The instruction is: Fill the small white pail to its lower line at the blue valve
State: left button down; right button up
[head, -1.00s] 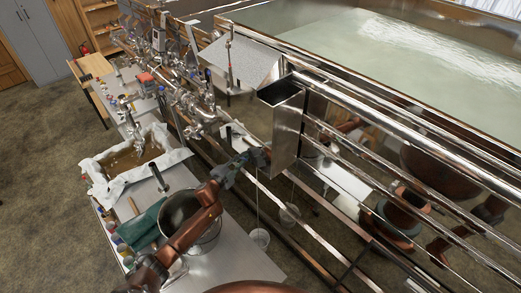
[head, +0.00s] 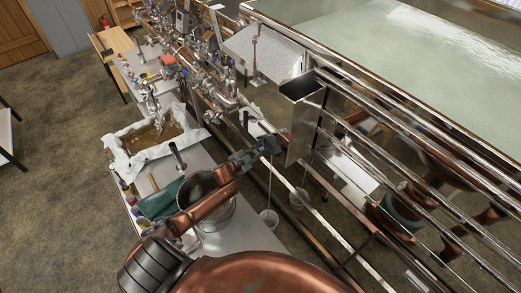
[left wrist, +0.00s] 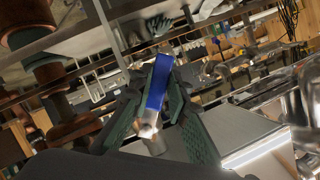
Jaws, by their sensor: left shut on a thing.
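My left gripper (head: 268,146) is at the front of the evaporator, beside the metal box. In the left wrist view, its green-padded fingers (left wrist: 160,118) are closed around a blue valve lever (left wrist: 158,82) above a shiny metal body (left wrist: 148,128). The small white pail (head: 269,218) is upright, well below the gripper. A thin pale vertical line runs from under the gripper to the pail; I cannot tell whether it is liquid or wire. The pail's lines and its fill level are too small to read. My right gripper is out of view.
A polished metal box (head: 302,120) and long rails are close to the right of the gripper. A side table (head: 253,238) carries a steel pot (head: 196,187), a green cloth (head: 160,203) and jars. A lined tub (head: 118,160) holds brown liquid.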

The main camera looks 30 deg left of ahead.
pick_arm(q)
jog(key=c, duration=1.8)
grip_release()
jog(key=shift+w, duration=0.15)
jog(key=shift+c, duration=0.2)
jog(key=shift+s, duration=0.2)
jog(key=shift+s, duration=0.25)
jog(key=v, duration=1.1)
jog(key=shift+r, duration=0.25)
jog(key=shift+s, duration=0.1)
